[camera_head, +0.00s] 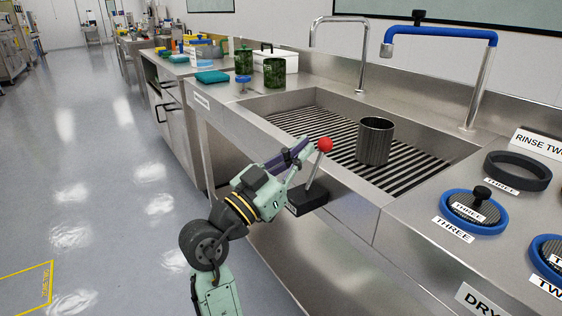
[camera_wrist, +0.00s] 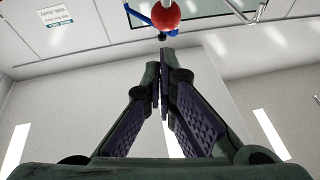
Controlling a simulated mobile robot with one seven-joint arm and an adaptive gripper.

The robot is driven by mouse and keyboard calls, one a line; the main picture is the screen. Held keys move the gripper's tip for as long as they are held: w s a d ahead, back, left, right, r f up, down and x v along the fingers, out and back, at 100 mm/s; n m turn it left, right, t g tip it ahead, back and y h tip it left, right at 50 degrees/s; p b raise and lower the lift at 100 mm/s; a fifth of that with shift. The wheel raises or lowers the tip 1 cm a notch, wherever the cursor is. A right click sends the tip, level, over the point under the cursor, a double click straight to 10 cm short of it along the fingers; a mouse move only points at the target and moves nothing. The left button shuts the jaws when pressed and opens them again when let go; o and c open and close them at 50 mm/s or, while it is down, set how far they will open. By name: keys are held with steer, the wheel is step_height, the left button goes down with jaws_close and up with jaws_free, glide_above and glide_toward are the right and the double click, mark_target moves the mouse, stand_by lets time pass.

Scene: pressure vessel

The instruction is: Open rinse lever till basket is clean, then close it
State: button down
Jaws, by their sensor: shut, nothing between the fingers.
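The rinse lever has a red ball knob (camera_head: 324,144) on a thin metal rod above a black base (camera_head: 307,198) at the sink's front face. The rod leans slightly to the right at its top. In the wrist view the red knob (camera_wrist: 166,14) is at the top, beyond the fingertips. My gripper (camera_head: 304,150) is shut and empty, just left of the knob; I cannot tell whether it touches the lever. It also shows in the wrist view (camera_wrist: 162,88). The dark metal basket (camera_head: 375,141) stands upright on the slatted sink grate (camera_head: 330,127). Its cleanliness is unclear.
A blue-topped faucet (camera_head: 441,35) and a plain curved faucet (camera_head: 340,22) rise behind the sink. Blue-rimmed lids (camera_head: 473,211) and a dark ring (camera_head: 517,171) lie on the right counter. Green jars (camera_head: 274,72) stand on the left counter. The floor at left is clear.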

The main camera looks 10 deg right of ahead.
mark_target(324, 148)
steer(key=shift+w+d+f, duration=0.45)
steer(key=shift+w+d, duration=0.05)
steer(key=shift+d, duration=0.2)
steer(key=shift+w+d+f, duration=0.45)
steer(key=shift+d, duration=0.25)
steer(key=shift+w+d+f+y, duration=0.15)
steer(key=shift+w+d+y, duration=0.15)
steer(key=shift+d, duration=0.35)
steer(key=shift+s, duration=0.1)
